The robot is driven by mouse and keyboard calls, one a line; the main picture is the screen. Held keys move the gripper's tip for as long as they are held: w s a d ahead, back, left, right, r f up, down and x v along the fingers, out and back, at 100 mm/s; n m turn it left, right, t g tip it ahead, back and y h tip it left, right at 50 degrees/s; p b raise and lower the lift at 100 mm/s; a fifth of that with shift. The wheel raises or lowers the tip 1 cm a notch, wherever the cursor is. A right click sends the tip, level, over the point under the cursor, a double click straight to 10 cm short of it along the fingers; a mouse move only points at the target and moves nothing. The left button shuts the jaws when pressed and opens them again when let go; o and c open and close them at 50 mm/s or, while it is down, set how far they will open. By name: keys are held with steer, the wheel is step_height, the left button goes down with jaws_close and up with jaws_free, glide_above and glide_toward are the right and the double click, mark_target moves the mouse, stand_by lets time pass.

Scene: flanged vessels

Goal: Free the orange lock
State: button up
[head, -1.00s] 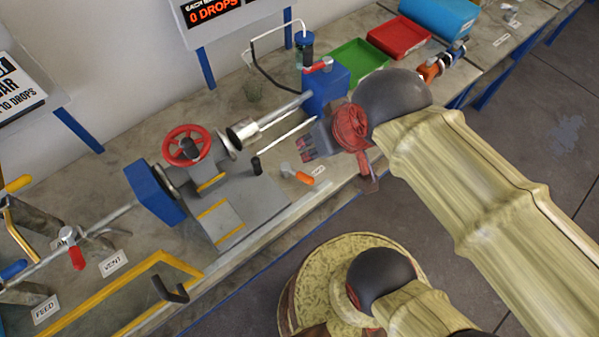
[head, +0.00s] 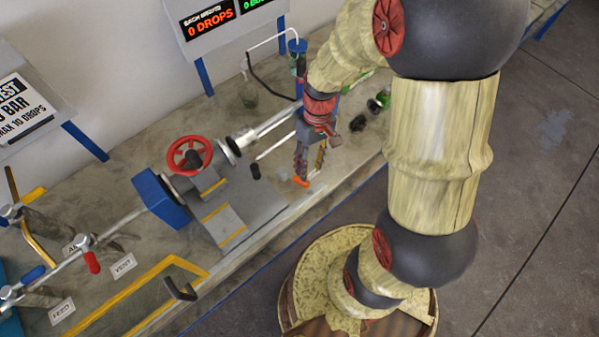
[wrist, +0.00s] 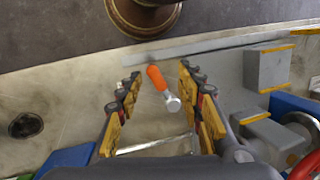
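A small orange-handled piece with a silver head, which looks like the orange lock (wrist: 156,77), lies on the bench near its front edge. In the head view its orange part (head: 303,183) shows just below my fingertips. My gripper (head: 309,174) points down over it. In the wrist view my gripper (wrist: 160,72) is open, with the piece between its two fingers and clear of both. I cannot tell how high the fingertips are above the bench. My arm hides part of the bench behind the gripper.
The grey vessel stand with a red handwheel (head: 189,155) and blue block (head: 161,198) stands left of the gripper. A silver rod (head: 283,122) runs behind. A yellow rail (head: 120,296) edges the bench at lower left. Bare bench lies around the orange piece.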

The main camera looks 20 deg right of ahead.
mark_target(299, 178)
steer(key=shift+w+a+f+n+b, duration=0.25)
steer(key=shift+w+f+n, duration=0.45)
steer(key=shift+f, duration=1.05)
steer(key=shift+w+a+f+n+b, duration=0.1)
steer(key=shift+w+a+f+n, duration=0.25)
steer(key=shift+f+n, duration=1.05)
steer(key=shift+w+a+f+n+b, duration=0.2)
steer(key=shift+w+a+f+n, duration=0.25)
steer(key=shift+f, duration=1.6)
steer(key=shift+d, duration=0.1)
steer(key=shift+c, duration=1.3)
jaws_close()
